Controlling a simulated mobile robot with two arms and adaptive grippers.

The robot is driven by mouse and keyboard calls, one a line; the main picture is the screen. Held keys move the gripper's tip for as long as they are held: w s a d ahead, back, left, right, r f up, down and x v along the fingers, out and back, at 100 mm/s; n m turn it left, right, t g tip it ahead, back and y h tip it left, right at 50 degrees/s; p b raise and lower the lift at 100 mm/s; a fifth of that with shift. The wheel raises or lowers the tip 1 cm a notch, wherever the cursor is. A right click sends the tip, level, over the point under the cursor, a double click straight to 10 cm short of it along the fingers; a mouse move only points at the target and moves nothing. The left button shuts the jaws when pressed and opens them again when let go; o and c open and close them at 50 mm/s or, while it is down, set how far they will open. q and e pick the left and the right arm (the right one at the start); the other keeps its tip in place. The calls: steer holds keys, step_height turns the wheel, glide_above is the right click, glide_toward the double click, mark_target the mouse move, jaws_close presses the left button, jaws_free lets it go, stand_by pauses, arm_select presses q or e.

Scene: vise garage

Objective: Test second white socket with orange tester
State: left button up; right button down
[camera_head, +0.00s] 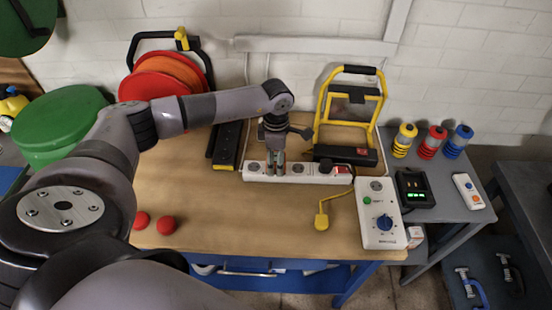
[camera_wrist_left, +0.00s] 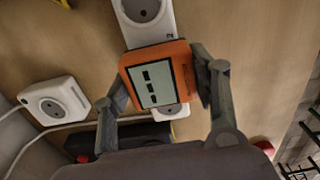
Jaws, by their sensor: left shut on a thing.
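The white socket strip (camera_head: 312,172) lies on the workbench, with a red switch near its right end. My left gripper (camera_head: 273,163) is over its left part, pointing down. In the left wrist view the gripper (camera_wrist_left: 163,88) is shut on the orange tester (camera_wrist_left: 135,75), which has a pale display with dark bars. The tester overlaps the white strip (camera_wrist_left: 150,28). One round socket shows above it, with a mark like a 2 beside it, and another socket is partly covered below it. Whether the tester is plugged in cannot be told. My right gripper is not in view.
A separate white socket box (camera_wrist_left: 52,101) shows in the left wrist view. The bench front middle is clear.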

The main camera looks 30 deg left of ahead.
arm_select(q)
steer(key=shift+f+b, duration=0.4)
steer(key=shift+f, duration=0.1)
steer(key=o, duration=1.8)
step_height(320, 180, up, 12)
